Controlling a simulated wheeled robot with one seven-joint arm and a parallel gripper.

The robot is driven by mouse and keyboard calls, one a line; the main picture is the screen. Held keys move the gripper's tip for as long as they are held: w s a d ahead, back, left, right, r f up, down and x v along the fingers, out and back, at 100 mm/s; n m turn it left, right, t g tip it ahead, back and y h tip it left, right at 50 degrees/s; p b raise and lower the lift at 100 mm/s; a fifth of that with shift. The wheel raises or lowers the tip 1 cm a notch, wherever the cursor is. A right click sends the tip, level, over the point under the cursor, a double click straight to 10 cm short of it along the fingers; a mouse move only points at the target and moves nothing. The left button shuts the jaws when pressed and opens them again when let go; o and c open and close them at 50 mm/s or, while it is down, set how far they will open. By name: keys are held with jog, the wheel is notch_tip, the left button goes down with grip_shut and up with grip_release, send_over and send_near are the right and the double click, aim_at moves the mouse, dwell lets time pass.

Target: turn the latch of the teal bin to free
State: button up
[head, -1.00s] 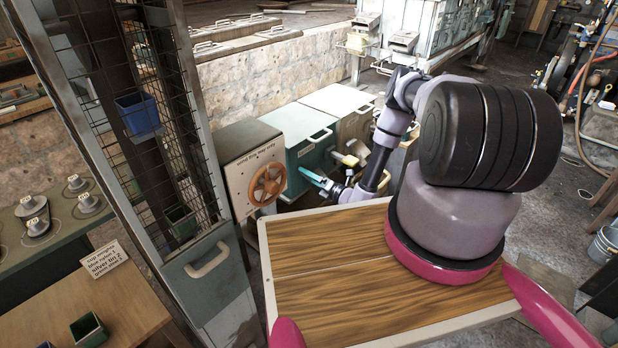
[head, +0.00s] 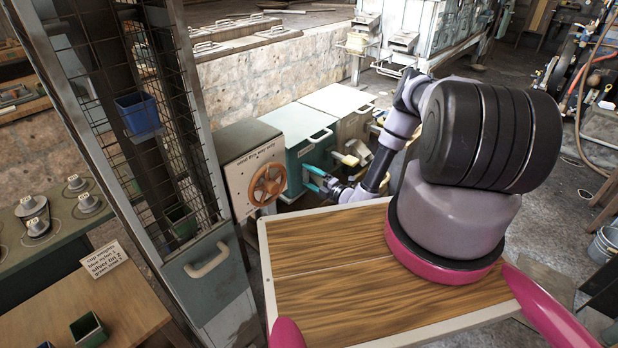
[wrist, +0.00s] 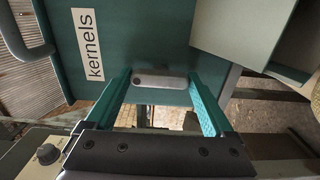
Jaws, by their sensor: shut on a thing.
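The teal bin (head: 303,150) stands on the floor beyond the wooden board in the head view. In the wrist view its teal front (wrist: 130,45) carries a white label reading "kernels". A short grey latch bar (wrist: 160,82) lies crosswise low on that front. My gripper (wrist: 163,80) has its teal fingers on either side of the latch and is shut on its two ends. The latch is too small to make out there.
A box with an orange handwheel (head: 268,185) stands left of the bin. A pale bin (head: 340,105) stands behind it. The wooden board (head: 330,270) fills the near middle.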

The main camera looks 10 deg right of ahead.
jog(key=shift+s+f, duration=0.1)
jog(key=shift+s, duration=0.05)
jog(key=o, duration=1.1)
jog(key=v, duration=1)
jog(key=shift+s+d, duration=0.25)
jog(key=shift+s, duration=0.05)
